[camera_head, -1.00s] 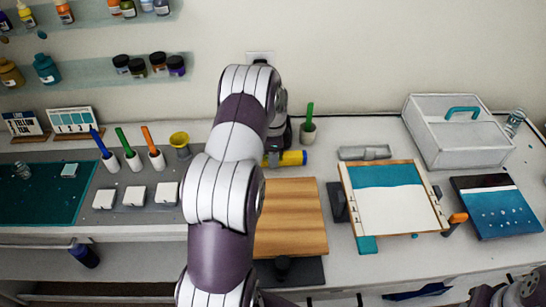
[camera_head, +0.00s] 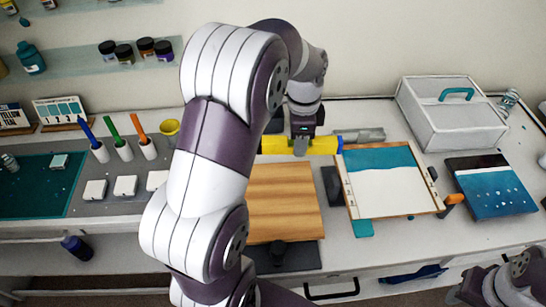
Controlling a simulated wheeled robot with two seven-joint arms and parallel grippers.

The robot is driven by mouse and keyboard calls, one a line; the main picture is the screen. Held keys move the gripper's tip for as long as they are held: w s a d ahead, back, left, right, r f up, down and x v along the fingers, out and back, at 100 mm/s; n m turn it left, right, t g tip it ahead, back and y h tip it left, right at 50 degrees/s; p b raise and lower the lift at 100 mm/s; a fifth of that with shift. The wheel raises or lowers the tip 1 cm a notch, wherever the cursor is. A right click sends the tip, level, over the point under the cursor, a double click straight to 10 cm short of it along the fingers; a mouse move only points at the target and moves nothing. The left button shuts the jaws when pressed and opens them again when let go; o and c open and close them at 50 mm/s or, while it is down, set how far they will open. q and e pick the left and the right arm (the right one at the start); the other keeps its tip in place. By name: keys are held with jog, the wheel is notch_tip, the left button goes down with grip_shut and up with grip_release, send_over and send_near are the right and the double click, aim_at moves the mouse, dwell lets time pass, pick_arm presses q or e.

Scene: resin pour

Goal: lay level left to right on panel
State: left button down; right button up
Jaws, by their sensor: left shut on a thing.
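The yellow level (camera_head: 272,145) with a blue end is in my left gripper (camera_head: 300,147), which is shut around its middle. The level lies roughly left to right in the picture, behind the wooden board and left of the panel; whether it clears the table is hard to tell. The panel (camera_head: 390,190) lies in a wooden frame, teal along its far part and white on the rest. My right gripper is not in view; only part of my right arm shows at the lower right corner.
A wooden board (camera_head: 285,200) lies left of the panel. A grey tray (camera_head: 363,134) sits behind the panel. A white box with a teal handle (camera_head: 450,115) and a blue picture panel (camera_head: 495,190) stand to the right. Pen cups (camera_head: 147,150) stand to the left.

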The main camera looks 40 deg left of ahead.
pick_arm(q)
jog(key=s+d+r+m+p, duration=0.1)
jog(key=s+d+r+p, duration=0.1)
jog(key=d+r+p, duration=0.3)
jog(key=n, duration=0.2)
send_over(271, 183)
notch_tip(271, 183, down, 8)
jog(key=shift+d+f, duration=0.1)
jog(key=shift+d, duration=0.05)
notch_tip(271, 183, down, 4)
jog(key=shift+f+p, duration=0.2)
jog(key=shift+p, duration=0.45)
jog(key=shift+a, duration=0.2)
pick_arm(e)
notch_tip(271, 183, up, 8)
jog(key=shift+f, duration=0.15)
pick_arm(q)
jog(key=shift+f, duration=0.1)
jog(key=c, duration=0.8)
grip_release()
jog(key=shift+s, duration=0.1)
jog(key=shift+o, duration=0.2)
